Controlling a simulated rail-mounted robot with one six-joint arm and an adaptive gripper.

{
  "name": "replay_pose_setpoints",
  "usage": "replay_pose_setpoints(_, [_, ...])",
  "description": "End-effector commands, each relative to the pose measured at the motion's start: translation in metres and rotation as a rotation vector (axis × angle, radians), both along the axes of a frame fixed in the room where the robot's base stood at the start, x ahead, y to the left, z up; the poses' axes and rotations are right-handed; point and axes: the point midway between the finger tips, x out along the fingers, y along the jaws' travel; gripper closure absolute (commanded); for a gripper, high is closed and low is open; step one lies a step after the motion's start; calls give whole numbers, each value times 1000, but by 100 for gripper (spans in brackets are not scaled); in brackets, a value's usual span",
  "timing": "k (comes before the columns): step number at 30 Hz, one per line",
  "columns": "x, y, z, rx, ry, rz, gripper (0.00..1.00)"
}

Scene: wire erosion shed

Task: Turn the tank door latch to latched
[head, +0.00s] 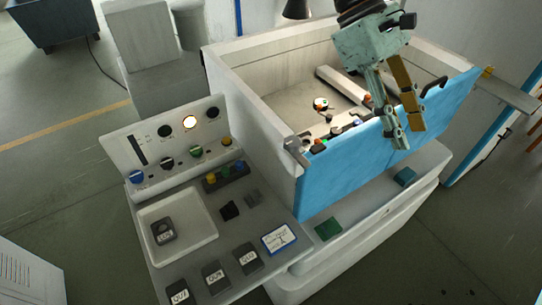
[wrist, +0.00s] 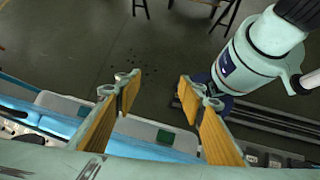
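The blue tank door (head: 350,160) stands upright along the front of the pale tank (head: 262,62). A black handle-like piece (head: 434,86) sits at its top edge, right of my gripper. A small yellow-orange piece (head: 487,72) is at the door's right end, by a grey bar. A grey bracket (head: 296,151) is at the left corner. I cannot tell which of these is the latch, or its setting. My gripper (head: 407,134) points down in front of the door, apart from these pieces. In the wrist view my gripper (wrist: 156,86) is open, with nothing between its orange-padded fingers.
A control panel (head: 175,135) with knobs and a lit lamp stands left of the tank. Below it a console holds a white tray (head: 180,229), dark labelled blocks and a blue-edged card (head: 279,239). Green pads (head: 328,229) lie on the ledge below the door.

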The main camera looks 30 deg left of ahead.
Motion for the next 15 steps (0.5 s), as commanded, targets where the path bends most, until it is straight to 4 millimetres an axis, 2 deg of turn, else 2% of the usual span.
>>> replay_pose_setpoints(1, [-4,10,-1,-20,6,27,64])
replay_pose_setpoints(15, [-31,75,-13,-212,35,216,64])
